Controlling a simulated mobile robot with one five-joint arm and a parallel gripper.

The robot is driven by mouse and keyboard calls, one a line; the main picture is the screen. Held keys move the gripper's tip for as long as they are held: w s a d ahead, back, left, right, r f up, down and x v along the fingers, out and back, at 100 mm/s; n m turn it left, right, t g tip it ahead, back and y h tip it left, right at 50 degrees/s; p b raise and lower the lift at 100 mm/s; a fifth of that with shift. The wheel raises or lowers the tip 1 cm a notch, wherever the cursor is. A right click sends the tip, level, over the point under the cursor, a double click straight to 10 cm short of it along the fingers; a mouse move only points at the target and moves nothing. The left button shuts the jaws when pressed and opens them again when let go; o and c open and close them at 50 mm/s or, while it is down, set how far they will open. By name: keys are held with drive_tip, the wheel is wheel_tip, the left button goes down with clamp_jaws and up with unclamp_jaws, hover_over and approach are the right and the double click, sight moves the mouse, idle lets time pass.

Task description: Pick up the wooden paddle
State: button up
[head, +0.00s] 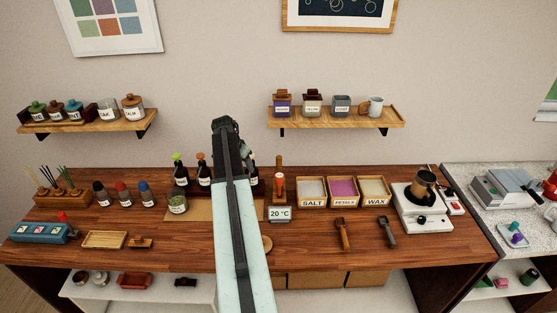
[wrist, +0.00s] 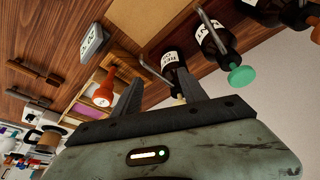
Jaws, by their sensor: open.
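I cannot tell for sure which thing is the wooden paddle. A round wooden piece (head: 267,243) lies on the counter, partly hidden behind my arm, and may be it. A wooden scoop (head: 343,234) and a dark grey scoop (head: 387,232) lie farther right. My gripper (head: 226,126) is raised above the back of the counter, in front of the dropper bottles. In the wrist view my gripper (wrist: 160,86) has its two fingers apart with nothing held between them. A bottle (wrist: 172,68) shows beyond them.
Dark dropper bottles (head: 181,174) stand behind my arm. A red-topped tool (head: 280,182) stands beside the 20 °C display (head: 280,214). Salt (head: 312,190), petals and wax boxes and a white heater (head: 424,208) stand right. Shelves (head: 335,118) hang above.

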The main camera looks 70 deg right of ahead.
sight(277, 162)
drive_tip(key=s+d+m, duration=0.1)
drive_tip(key=s+d, duration=0.2)
drive_tip(key=s+d+m+b, duration=0.1)
drive_tip(key=s+d, duration=0.2)
drive_tip(key=s+d+m+b, duration=0.1)
drive_tip(key=s+d, duration=0.2)
drive_tip(key=s, duration=0.1)
drive_tip(key=shift+s+d+f+g, duration=0.1)
drive_tip(key=shift+f+g, duration=0.2)
drive_tip(key=b+x, duration=0.4)
drive_tip(key=x, duration=0.1)
drive_tip(key=shift+d+b, duration=0.2)
drive_tip(key=shift+b, duration=0.2)
drive_tip(key=shift+r, duration=0.15)
clamp_jaws()
